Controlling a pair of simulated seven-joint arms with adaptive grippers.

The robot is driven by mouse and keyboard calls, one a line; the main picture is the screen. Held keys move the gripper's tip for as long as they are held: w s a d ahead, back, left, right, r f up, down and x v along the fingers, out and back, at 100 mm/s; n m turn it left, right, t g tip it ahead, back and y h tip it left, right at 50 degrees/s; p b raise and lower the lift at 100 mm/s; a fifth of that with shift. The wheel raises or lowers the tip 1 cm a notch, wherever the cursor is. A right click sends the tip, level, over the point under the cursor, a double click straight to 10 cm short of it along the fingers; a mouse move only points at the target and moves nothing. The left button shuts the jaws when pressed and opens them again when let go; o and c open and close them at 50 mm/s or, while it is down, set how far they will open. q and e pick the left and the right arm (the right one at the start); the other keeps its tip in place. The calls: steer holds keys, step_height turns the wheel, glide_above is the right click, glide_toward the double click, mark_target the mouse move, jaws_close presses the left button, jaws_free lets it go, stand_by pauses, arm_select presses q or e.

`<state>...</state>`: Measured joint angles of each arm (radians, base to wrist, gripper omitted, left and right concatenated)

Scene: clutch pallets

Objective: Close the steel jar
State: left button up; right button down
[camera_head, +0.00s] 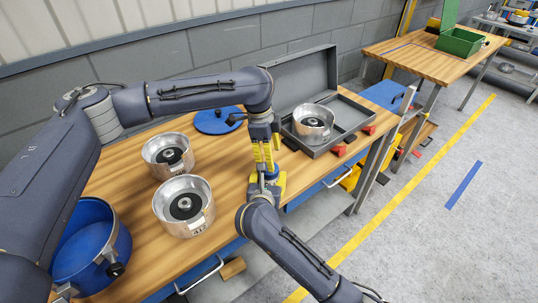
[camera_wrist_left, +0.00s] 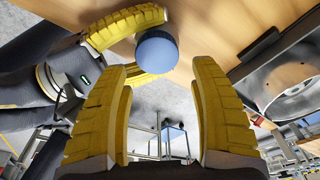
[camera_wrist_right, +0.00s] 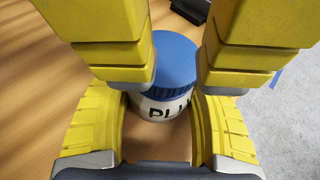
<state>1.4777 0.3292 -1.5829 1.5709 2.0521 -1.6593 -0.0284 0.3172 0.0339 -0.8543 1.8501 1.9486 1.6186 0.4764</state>
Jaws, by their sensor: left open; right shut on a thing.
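A small jar with a ribbed blue cap and a white label with black letters (camera_wrist_right: 165,107) stands on the wooden bench; its body material is hard to tell. The blue cap (camera_wrist_right: 170,62) sits on its top and also shows in the left wrist view (camera_wrist_left: 157,52). My right gripper (camera_head: 273,182) is shut on the jar's body, a finger on each side. My left gripper (camera_head: 264,165) points down from above, open and empty, its fingers close to the cap. In the head view both grippers mostly hide the jar.
Two open steel cylinders (camera_head: 197,225) stand left on the bench (camera_head: 120,180). A third (camera_head: 313,114) sits in an open grey case (camera_head: 300,75). A blue pot (camera_head: 75,262) is at lower left, a blue lid (camera_head: 208,124) at the back. The bench's front edge is close to my right gripper.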

arm_select(q)
steer(key=w+d+r+n+t+h, duration=0.3)
steer(key=w+d+r+n+t, duration=0.15)
steer(key=w, duration=0.55)
steer(key=w+d+r+t+h, duration=0.5)
steer(key=d+r, duration=0.3)
steer(key=r, duration=0.3)
steer(key=s+d+r+m+g+h, duration=0.55)
steer(key=s+d+r+h, duration=0.2)
steer(key=s, duration=0.25)
steer(key=s+f+m+g+y, duration=0.45)
steer(key=s+f+g, duration=0.25)
steer(key=s, duration=0.3)
steer(key=w+a+f+n+t+y, duration=0.1)
steer(key=a+f+n+y, duration=0.1)
steer(key=a+f+y, duration=0.2)
steer(key=w+a+f+n+t+y, duration=0.1)
steer(key=a+f+y, duration=0.3)
steer(key=a, duration=0.4)
steer(key=w+a+f+n+t+y, duration=0.1)
steer(key=w+a+f+n+y, duration=0.1)
steer(key=a, duration=0.5)
steer(key=shift+w+f+n+y, duration=0.2)
steer(key=shift+f+n+y, duration=0.25)
steer(key=shift+f+y, duration=0.75)
steer(key=shift+w+a+f, duration=0.15)
steer(key=shift+a+f, duration=0.1)
steer(key=shift+a, duration=0.25)
